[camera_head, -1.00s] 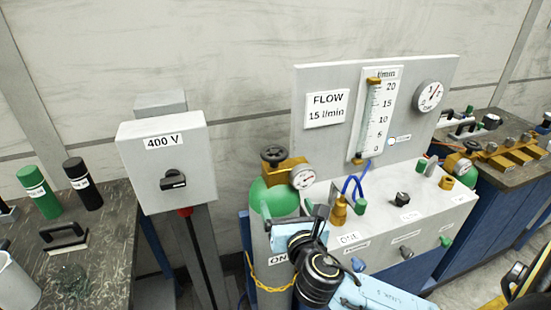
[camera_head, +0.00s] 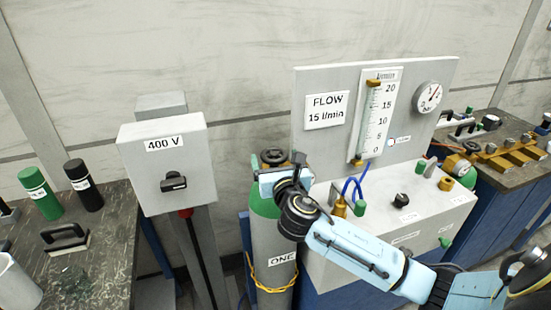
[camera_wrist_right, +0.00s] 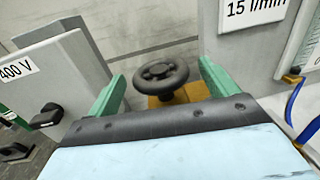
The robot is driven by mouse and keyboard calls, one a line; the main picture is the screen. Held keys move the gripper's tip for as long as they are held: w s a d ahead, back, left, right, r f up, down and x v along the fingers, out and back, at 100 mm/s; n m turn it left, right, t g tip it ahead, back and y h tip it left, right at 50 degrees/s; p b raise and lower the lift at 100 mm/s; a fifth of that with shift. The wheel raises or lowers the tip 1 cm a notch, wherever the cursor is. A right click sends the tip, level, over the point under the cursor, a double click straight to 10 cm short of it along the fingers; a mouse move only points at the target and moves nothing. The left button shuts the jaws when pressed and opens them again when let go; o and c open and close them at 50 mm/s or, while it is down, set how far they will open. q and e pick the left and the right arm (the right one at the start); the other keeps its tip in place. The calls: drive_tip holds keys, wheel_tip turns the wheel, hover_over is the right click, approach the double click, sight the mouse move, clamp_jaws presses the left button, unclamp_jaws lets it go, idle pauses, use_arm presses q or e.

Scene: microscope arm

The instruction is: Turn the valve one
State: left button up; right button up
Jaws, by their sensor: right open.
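The grey-green gas cylinder (camera_head: 270,235) labelled ONE stands upright, with a dark round handwheel valve (camera_head: 271,156) on top. The wheel also shows in the right wrist view (camera_wrist_right: 160,75), above its brass body (camera_wrist_right: 175,97). My right gripper (camera_head: 277,163) is at the top of the cylinder and covers part of the valve and its gauge. In the right wrist view its two green fingers stand apart, one on each side of the wheel, with visible gaps. I cannot tell how far the wheel is beyond the fingertips. My left gripper is out of view.
A grey 400 V switch box (camera_head: 172,165) stands left of the cylinder. A flow panel (camera_head: 432,130) with a scale and dial rises behind a grey console (camera_head: 425,220). A yellow chain (camera_head: 270,287) crosses the cylinder. Benches with bottles and fittings stand at both sides.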

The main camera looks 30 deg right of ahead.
drive_tip(key=shift+w+d, duration=0.15)
drive_tip(key=shift+w, duration=0.2)
drive_tip(key=shift+c, duration=0.5)
drive_tip(key=c, duration=0.9)
